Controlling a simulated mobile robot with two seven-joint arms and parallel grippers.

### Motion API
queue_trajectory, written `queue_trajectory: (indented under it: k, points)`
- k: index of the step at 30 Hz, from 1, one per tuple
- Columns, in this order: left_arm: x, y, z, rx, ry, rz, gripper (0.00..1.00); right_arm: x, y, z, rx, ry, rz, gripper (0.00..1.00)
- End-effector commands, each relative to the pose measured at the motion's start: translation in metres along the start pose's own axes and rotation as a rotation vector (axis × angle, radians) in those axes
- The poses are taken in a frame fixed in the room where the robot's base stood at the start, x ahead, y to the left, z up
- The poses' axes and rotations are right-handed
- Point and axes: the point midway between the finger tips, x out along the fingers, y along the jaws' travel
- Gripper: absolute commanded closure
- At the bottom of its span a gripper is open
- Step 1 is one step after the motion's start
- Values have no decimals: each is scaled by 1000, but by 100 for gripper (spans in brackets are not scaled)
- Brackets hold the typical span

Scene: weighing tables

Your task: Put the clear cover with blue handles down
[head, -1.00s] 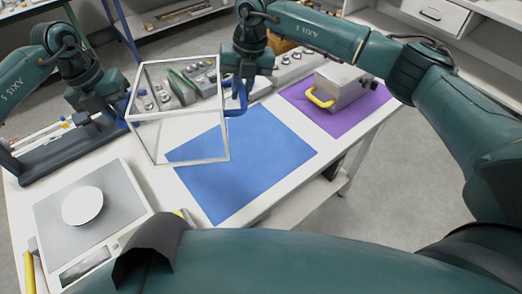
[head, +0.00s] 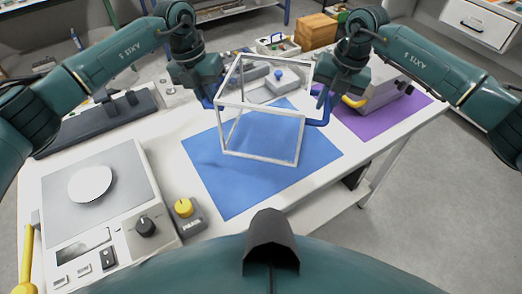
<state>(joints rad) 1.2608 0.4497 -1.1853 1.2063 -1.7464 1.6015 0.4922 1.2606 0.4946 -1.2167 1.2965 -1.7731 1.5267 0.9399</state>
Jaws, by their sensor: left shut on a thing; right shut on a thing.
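The clear cover (head: 259,158), a see-through box with pale edges, is above the far part of the blue mat (head: 235,198). It looks slightly tilted. I cannot tell whether its lower edge touches the mat. My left gripper (head: 207,92) is shut on its left blue handle (head: 208,103). My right gripper (head: 327,92) is shut on its right blue handle (head: 321,120). The fingertips are partly hidden by the grippers themselves.
A grey device with a blue knob (head: 279,75) shows through and behind the cover. A scale with a round white pan (head: 90,184) is at left, beside a yellow button (head: 183,207). A purple mat (head: 385,120) with a grey case lies at right.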

Motion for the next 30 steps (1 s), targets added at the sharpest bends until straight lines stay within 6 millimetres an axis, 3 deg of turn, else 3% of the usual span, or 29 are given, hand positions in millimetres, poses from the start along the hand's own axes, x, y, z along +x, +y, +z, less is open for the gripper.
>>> queue_trajectory:
  k: [13, 30]
  points:
    - [3, 2, 0, 0, 1, 2, 100, 2, -3, 2, 9, -5, -2, 100]
    - [35, 8, 0, 0, 1, 2, 100, 34, -10, 2, 9, -6, -2, 100]
